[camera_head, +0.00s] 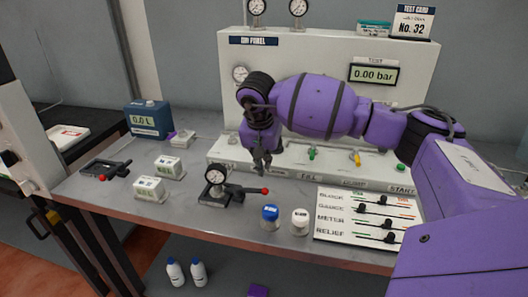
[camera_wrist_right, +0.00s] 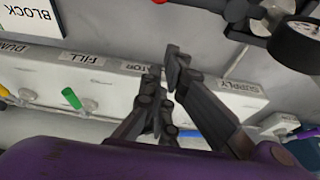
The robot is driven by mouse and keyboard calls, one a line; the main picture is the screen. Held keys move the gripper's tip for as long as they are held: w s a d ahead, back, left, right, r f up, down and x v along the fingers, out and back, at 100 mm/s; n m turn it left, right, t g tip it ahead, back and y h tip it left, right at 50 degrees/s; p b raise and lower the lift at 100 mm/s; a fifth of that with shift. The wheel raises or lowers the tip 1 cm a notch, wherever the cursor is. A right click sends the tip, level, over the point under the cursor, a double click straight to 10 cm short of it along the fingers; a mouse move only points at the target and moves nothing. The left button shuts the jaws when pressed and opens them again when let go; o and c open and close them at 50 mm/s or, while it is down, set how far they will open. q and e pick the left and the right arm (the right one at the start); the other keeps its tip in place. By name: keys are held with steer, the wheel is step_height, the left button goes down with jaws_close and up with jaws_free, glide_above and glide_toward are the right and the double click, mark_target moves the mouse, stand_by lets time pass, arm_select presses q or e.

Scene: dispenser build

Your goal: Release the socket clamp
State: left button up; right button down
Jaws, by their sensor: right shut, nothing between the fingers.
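A black clamp (camera_head: 239,188) with a red-tipped lever lies on the grey bench, and a round gauge (camera_head: 215,175) stands upright at its left end. I cannot tell whether its jaws grip the gauge. The gauge shows at the top right of the right wrist view (camera_wrist_right: 298,42). A second black clamp (camera_head: 103,168) with a red-tipped lever lies empty at the bench's left. My right gripper (camera_head: 262,170) points down, shut and empty, above and behind the gauge clamp's lever, apart from it. It also shows in the right wrist view (camera_wrist_right: 166,76). My left gripper is out of view.
Behind the gripper is a white panel strip (camera_head: 330,170) with green and yellow valves. A blue-capped bottle (camera_head: 270,217), a white-capped bottle (camera_head: 300,222) and a slider board (camera_head: 360,222) stand in front to the right. White blocks (camera_head: 150,189) stand on the left.

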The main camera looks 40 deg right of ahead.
mark_target(246, 190)
steer(key=x, duration=0.3)
steer(key=shift+f, duration=0.3)
steer(key=s+a+p, duration=0.1)
steer(key=s+a+r, duration=0.1)
steer(key=shift+a+r+p, duration=0.2)
steer(key=shift+a+p, duration=0.1)
steer(key=shift+p, duration=0.05)
steer(key=shift+s+a, duration=0.2)
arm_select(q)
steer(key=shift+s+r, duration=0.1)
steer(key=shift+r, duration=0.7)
arm_select(e)
steer(key=shift+f, duration=0.1)
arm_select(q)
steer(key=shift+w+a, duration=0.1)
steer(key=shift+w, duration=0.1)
arm_select(e)
steer(key=shift+d, duration=0.1)
